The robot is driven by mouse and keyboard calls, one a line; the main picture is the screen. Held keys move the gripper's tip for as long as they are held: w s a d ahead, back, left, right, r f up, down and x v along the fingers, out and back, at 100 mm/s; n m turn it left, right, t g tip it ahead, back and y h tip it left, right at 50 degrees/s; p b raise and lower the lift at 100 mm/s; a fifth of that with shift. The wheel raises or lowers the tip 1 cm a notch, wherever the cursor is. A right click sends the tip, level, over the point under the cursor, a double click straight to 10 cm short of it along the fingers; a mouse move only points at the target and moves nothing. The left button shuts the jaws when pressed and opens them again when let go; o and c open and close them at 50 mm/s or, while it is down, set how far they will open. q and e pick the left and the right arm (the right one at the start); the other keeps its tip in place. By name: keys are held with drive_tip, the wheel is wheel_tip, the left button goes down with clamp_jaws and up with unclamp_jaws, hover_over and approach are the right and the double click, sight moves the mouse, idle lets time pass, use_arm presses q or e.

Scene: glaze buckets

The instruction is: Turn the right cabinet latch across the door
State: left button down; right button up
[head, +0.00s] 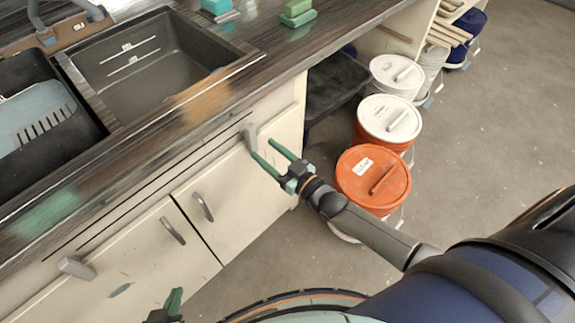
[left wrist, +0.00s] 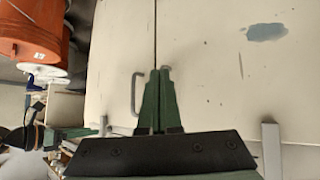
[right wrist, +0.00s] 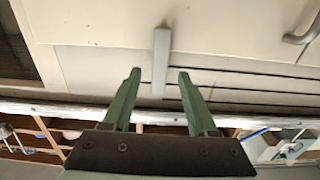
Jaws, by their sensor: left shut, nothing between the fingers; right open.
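The right cabinet latch (head: 250,135) is a short grey bar at the top of the right cabinet door (head: 250,185), just under the counter edge. My right gripper (head: 262,147) is open at its lower end. In the right wrist view the latch (right wrist: 160,62) lies lengthwise in line with the gap between the open fingertips (right wrist: 158,74). A clear gap shows on both sides of it; I cannot tell its depth between the fingers. My left gripper (head: 174,301) is shut and empty, low before the left door (head: 135,270). Its closed fingers (left wrist: 158,72) also show in the left wrist view.
A second latch (head: 77,267) sits at the left door's top. Two curved handles (head: 172,231) flank the door seam. An orange-lidded bucket (head: 372,178) and white-lidded buckets (head: 390,117) stand right of the cabinet. A sink (head: 130,60) is in the counter. Floor beyond the buckets is clear.

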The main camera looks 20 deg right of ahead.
use_arm(q)
drive_tip(key=shift+s+a+f, duration=0.2)
drive_tip(key=shift+s+a, duration=0.1)
drive_tip(key=shift+s, duration=0.15)
use_arm(e)
drive_tip(key=v, duration=0.9)
use_arm(q)
drive_tip(key=shift+w+d+r+p, duration=0.1)
drive_tip(key=shift+w+r+p, duration=0.1)
drive_tip(key=shift+r+p, duration=0.15)
drive_tip(key=r+p, duration=0.3)
drive_tip(key=p, duration=0.1)
drive_tip(key=r+p, duration=0.2)
drive_tip(key=shift+s+a+r, duration=0.2)
drive_tip(key=shift+a+r, duration=0.15)
drive_tip(key=shift+a, duration=0.05)
use_arm(e)
drive_tip(key=s+a+f+m+g+h, duration=0.1)
drive_tip(key=s+f+g+h, duration=0.1)
drive_tip(key=s+g, duration=0.2)
drive_tip(key=s+a+f+g+h, duration=0.2)
drive_tip(key=s+g, duration=0.1)
drive_tip(key=s, duration=0.6)
drive_tip(key=shift+m+g, duration=0.4)
drive_tip(key=shift+s, duration=0.1)
